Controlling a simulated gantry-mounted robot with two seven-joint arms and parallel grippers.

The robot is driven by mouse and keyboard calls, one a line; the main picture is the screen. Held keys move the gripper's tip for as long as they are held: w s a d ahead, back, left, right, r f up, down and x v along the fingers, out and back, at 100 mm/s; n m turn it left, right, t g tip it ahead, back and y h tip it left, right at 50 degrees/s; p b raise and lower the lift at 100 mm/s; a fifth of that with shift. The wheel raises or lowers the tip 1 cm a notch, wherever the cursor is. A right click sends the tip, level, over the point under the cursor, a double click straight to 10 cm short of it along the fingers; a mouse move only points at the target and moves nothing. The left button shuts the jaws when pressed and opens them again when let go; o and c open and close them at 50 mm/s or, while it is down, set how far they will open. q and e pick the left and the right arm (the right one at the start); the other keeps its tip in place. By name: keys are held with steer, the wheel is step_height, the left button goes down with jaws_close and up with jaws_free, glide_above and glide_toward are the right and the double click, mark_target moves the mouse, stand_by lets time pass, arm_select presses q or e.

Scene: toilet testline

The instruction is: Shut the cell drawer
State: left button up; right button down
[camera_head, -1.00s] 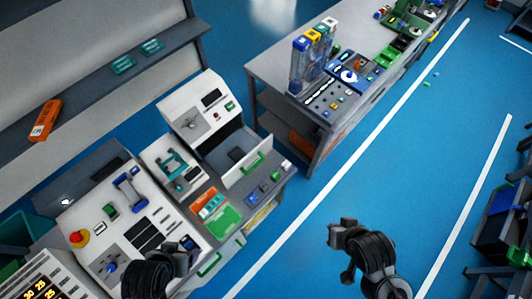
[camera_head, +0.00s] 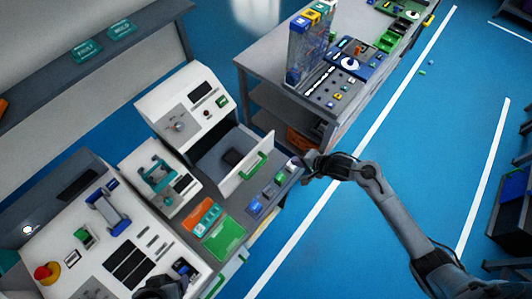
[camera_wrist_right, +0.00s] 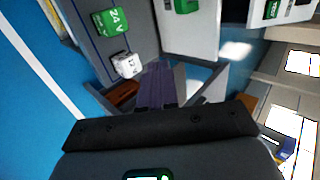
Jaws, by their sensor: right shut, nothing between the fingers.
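The cell drawer (camera_head: 238,178) stands pulled out of the white sloped tester, with a green handle (camera_head: 255,166) on its pale front. A dark block (camera_head: 233,157) lies inside it. My right gripper (camera_head: 300,168) is shut and empty, to the right of the drawer front and apart from it, by the bench's right end. In the right wrist view, its fingers (camera_wrist_right: 160,72) point toward the bench edge, with the pale drawer front (camera_wrist_right: 195,38) beyond. My left gripper (camera_head: 165,284) shows only partly at the bottom edge; its jaws cannot be made out.
Several small blocks (camera_head: 268,192) sit on the bench between drawer and right gripper; a green one (camera_wrist_right: 112,20) shows close by in the wrist view. A green tray (camera_head: 225,238) lies nearer. A second bench (camera_head: 262,65) stands behind.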

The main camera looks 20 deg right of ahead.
steer(key=b, duration=0.2)
glide_toward(267, 149)
steer(key=f, duration=0.4)
steer(key=shift+w+a, duration=0.15)
steer(key=shift+a, duration=0.1)
steer(key=shift+w+a+r, duration=0.15)
steer(key=shift+w+a, duration=0.35)
steer(key=shift+w, duration=0.4)
steer(key=shift+w+a, duration=0.35)
steer(key=shift+w, duration=0.35)
steer(key=shift+w, duration=0.1)
